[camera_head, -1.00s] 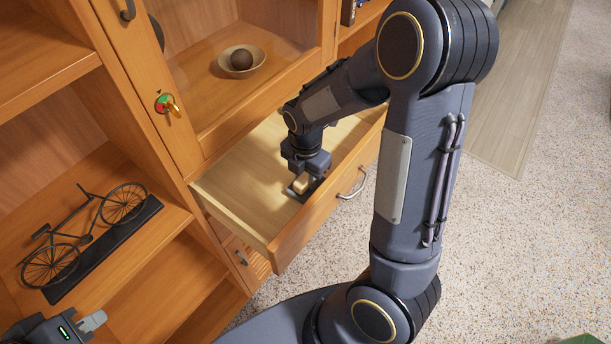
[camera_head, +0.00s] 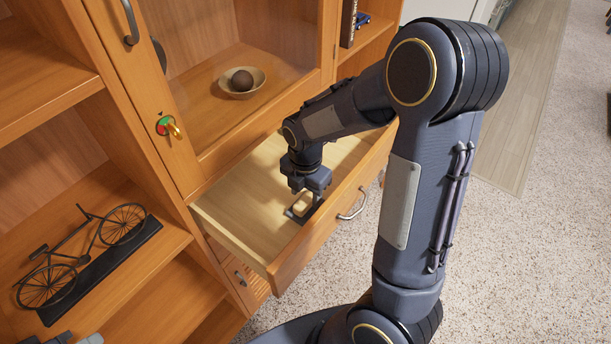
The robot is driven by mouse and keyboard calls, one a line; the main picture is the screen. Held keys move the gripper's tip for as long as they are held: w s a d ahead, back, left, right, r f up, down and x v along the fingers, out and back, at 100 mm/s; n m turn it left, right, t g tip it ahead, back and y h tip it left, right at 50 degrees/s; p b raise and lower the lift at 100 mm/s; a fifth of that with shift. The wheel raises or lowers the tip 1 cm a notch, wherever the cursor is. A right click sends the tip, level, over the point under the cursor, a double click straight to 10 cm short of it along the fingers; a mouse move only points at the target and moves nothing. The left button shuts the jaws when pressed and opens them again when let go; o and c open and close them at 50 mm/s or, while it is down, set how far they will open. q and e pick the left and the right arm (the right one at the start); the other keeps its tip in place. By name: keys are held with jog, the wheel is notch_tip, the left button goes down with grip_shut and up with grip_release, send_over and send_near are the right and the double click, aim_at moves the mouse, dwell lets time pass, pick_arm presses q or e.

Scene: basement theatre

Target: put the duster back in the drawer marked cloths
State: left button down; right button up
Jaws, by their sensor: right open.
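The drawer (camera_head: 240,240) is pulled out of the wooden cabinet, and its pale inside shows. I cannot read any mark on it. The duster (camera_head: 302,209), a small block with a pale top and dark base, is inside the drawer near its front panel. It seems to lie on the drawer floor. My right gripper (camera_head: 309,198) reaches down into the drawer just above the duster, open, with the fingers partly hiding it. Only a bit of my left gripper (camera_head: 88,339) shows at the bottom left edge, too little to tell its jaws.
A glass-fronted compartment above the drawer holds a bowl (camera_head: 241,83) with a dark ball. A green-and-red lock with a key (camera_head: 168,127) is on the door frame. A bicycle model (camera_head: 84,252) stands on the left shelf. Carpet to the right is clear.

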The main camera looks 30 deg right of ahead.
aim_at(306, 200)
notch_tip(306, 200, up, 10)
jog(key=s+r+m+t+y, duration=0.1)
jog(key=s+m, duration=0.2)
jog(key=m, duration=0.1)
jog(key=s+r+m+t+y, duration=0.1)
jog(key=s+m, duration=0.2)
jog(key=m, duration=0.1)
jog(key=s+a+r+m, duration=0.1)
jog(key=s+m, duration=0.2)
jog(key=m, duration=0.1)
jog(key=shift+s+a+r+t+y, duration=0.1)
jog(key=shift+s+r+t+y, duration=0.2)
jog(key=shift+r+t+y, duration=0.1)
jog(key=s+a+m+t+y, duration=0.1)
jog(key=s+a+m+t, duration=0.1)
jog(key=s+m, duration=0.5)
jog(key=a+m, duration=0.1)
jog(key=m, duration=0.4)
jog(key=shift+t, duration=0.4)
